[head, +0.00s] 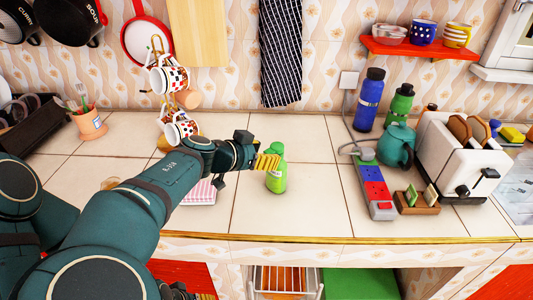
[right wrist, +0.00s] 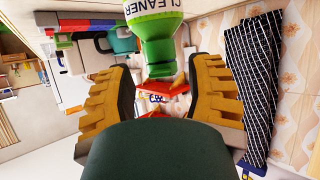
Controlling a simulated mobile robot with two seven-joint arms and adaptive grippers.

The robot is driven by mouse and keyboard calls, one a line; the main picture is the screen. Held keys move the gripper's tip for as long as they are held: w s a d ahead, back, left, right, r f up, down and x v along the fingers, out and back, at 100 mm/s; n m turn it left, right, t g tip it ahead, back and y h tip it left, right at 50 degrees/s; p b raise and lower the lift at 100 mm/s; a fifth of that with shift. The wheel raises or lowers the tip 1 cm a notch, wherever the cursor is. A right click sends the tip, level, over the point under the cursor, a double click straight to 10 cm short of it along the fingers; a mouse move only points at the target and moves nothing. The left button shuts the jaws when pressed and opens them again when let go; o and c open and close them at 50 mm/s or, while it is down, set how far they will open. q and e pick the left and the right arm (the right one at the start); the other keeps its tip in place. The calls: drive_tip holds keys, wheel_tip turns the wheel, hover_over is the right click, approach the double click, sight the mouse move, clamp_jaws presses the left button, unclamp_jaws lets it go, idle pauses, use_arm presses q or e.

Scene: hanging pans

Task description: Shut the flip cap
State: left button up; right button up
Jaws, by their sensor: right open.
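A green cleaner bottle (head: 277,178) stands upright on the tiled counter, with a darker green top (head: 277,150). My right gripper (head: 268,161) is beside the upper part of the bottle, on its left side in the head view. In the right wrist view my gripper (right wrist: 160,95) is open, with its yellow ribbed fingers wide apart. The bottle (right wrist: 155,25) hangs down from the top edge there, its narrow top between and beyond the fingers. I cannot tell whether the flip cap is open or shut. My left gripper is not visible.
A mug rack (head: 172,100) stands behind my arm. Right of the bottle are a power strip (head: 375,190), a teal teapot (head: 397,146), a blue bottle (head: 369,100) and a white toaster (head: 460,155). A striped cloth (head: 281,50) hangs behind.

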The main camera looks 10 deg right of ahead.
drive_tip(key=v, duration=0.6)
idle(0.3)
